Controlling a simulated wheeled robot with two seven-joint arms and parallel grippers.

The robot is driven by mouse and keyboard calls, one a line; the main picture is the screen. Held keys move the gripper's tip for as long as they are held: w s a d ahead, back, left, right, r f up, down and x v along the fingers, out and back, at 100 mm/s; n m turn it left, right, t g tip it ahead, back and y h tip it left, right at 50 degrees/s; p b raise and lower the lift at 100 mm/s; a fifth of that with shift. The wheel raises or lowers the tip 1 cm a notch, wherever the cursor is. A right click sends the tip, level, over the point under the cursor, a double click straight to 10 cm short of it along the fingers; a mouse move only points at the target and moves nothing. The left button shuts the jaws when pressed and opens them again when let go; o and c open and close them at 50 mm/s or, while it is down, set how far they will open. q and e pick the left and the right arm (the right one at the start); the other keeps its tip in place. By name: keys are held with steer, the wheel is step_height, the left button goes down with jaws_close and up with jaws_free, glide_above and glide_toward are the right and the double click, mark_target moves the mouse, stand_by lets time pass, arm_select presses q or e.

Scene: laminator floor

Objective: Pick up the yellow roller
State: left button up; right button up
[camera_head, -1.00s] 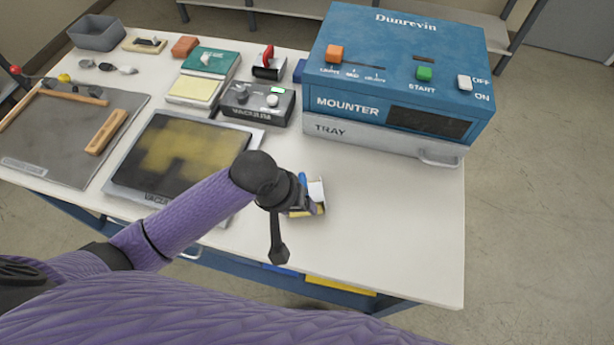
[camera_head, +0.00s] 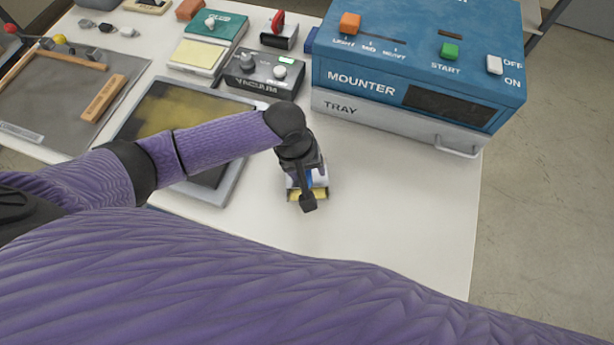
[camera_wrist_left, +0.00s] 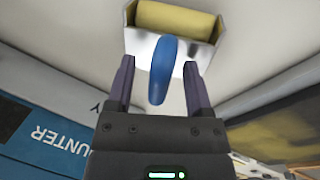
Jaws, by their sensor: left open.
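The yellow roller (camera_wrist_left: 177,18) lies at the top of the left wrist view, in a white holder (camera_wrist_left: 140,45) with a blue handle (camera_wrist_left: 163,70) pointing back toward me. My left gripper (camera_wrist_left: 158,65) is open, with one finger on each side of the blue handle and a gap on both sides. In the head view the left gripper (camera_head: 306,195) is over the roller (camera_head: 294,195), on the white table in front of the mounter, and partly hides it. My right gripper is not in view.
The blue mounter (camera_head: 400,70) with its tray (camera_head: 380,122) stands behind. The vacuum box (camera_head: 262,78) and dark vacuum plate (camera_head: 225,193) are to the left. The white table (camera_head: 400,215) is clear to the right of the gripper.

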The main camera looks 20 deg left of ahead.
arm_select(q)
jaws_close()
stand_by(1.4)
